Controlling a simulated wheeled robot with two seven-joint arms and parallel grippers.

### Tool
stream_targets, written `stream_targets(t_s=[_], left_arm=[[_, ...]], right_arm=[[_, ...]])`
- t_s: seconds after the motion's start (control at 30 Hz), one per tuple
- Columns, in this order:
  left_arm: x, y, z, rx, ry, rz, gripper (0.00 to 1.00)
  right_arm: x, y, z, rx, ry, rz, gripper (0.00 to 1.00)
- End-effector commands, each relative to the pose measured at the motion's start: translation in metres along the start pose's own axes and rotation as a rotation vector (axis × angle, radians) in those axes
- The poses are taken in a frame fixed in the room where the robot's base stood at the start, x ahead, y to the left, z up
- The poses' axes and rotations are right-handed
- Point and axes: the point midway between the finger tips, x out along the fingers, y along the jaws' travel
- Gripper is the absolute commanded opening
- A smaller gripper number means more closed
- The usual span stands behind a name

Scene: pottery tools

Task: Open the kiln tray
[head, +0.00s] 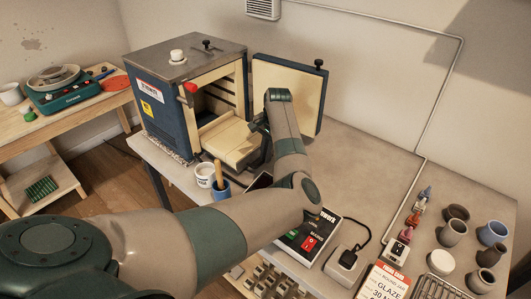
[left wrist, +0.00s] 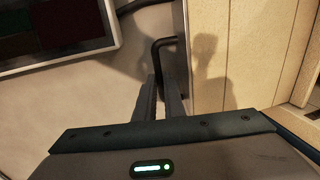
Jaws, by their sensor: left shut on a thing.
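The blue kiln (head: 190,95) stands at the back of the table with its door (head: 290,88) swung open to the right. The cream kiln tray (head: 228,137) sticks out of the kiln's front opening. My left gripper (head: 258,150) is at the tray's front end, partly hidden by my own arm. In the left wrist view, its fingers (left wrist: 160,90) are closed on a black bar handle (left wrist: 164,43), beside the cream tray (left wrist: 225,75). My right gripper is in neither view.
A white cup (head: 204,174) and a blue cup (head: 220,190) with a wooden-handled tool stand before the kiln. A control box (head: 310,238) lies under my forearm. Several pots (head: 452,233) stand at right. The table behind them is clear.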

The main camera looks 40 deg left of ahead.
Motion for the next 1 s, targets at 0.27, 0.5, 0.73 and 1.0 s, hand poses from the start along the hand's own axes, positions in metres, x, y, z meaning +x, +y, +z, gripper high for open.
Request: stream_targets(t_s=[0.27, 0.5, 0.73, 1.0], left_arm=[[-0.001, -0.001, -0.001, -0.001, 0.003, -0.002, 0.28], [-0.001, -0.001, 0.0, -0.001, 0.002, -0.002, 0.28], [-0.009, -0.001, -0.001, -0.001, 0.002, -0.001, 0.28], [-0.046, -0.001, -0.001, -0.001, 0.004, -0.003, 0.28]], right_arm=[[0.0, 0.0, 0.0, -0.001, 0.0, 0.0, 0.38], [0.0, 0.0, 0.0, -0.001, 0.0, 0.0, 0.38], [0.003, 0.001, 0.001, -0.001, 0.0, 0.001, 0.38], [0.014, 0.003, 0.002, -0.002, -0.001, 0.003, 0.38]])
